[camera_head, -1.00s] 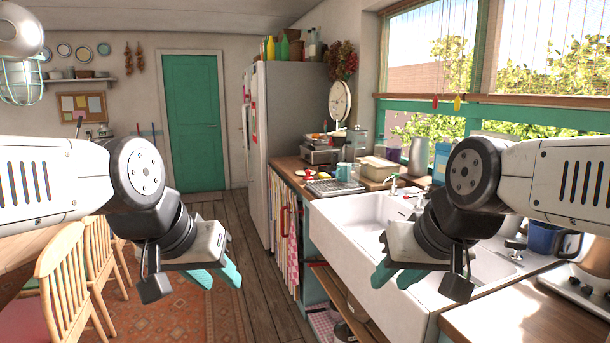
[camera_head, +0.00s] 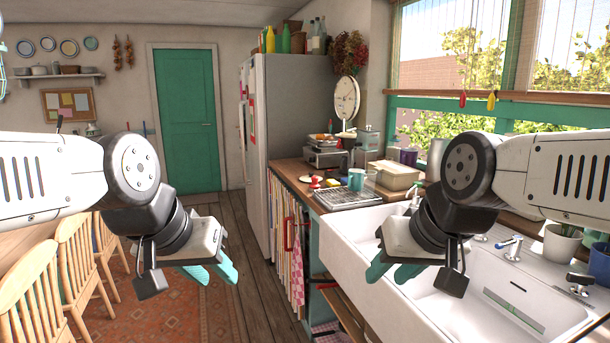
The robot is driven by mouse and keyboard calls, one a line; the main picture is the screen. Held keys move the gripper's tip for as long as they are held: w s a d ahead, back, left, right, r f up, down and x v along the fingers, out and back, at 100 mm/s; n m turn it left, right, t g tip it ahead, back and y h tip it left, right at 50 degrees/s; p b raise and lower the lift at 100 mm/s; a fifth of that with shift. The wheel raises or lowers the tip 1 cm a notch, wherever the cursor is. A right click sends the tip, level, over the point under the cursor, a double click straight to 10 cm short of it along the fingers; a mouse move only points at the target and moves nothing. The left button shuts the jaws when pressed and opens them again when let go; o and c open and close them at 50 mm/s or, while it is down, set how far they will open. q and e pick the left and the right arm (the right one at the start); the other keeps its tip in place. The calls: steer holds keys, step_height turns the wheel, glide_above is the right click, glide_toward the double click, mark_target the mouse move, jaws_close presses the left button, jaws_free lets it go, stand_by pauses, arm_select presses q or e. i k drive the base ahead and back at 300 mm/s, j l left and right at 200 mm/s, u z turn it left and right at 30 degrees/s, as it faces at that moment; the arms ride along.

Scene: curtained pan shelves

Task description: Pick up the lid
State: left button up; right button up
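I cannot make out a lid in this view. My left gripper (camera_head: 209,271) hangs in the air at the left, its teal fingertips apart and nothing between them. My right gripper (camera_head: 392,271) hangs in front of the white sink (camera_head: 345,255), its teal fingertips also apart and empty. Shelves (camera_head: 345,312) under the sink are partly hidden by the sink and my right gripper, so what stands on them is hard to tell.
The wooden counter (camera_head: 290,174) beyond the sink holds a dish rack (camera_head: 347,197), a teal mug (camera_head: 356,180) and a box (camera_head: 394,175). A fridge (camera_head: 295,125) stands behind. Wooden chairs (camera_head: 75,265) are at the left. The floor (camera_head: 245,255) between is clear.

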mark_target(306, 178)
steer(key=i+j, duration=0.2)
steer(key=i, duration=0.3)
steer(key=i+j, duration=0.15)
steer(key=i, duration=0.35)
steer(key=i+j, duration=0.2)
steer(key=i, duration=0.35)
steer(key=i+j, duration=0.2)
steer(key=i, duration=0.3)
steer(key=i+j, duration=0.15)
steer(key=i, duration=0.35)
steer(key=i+j, duration=0.2)
steer(key=i, duration=0.3)
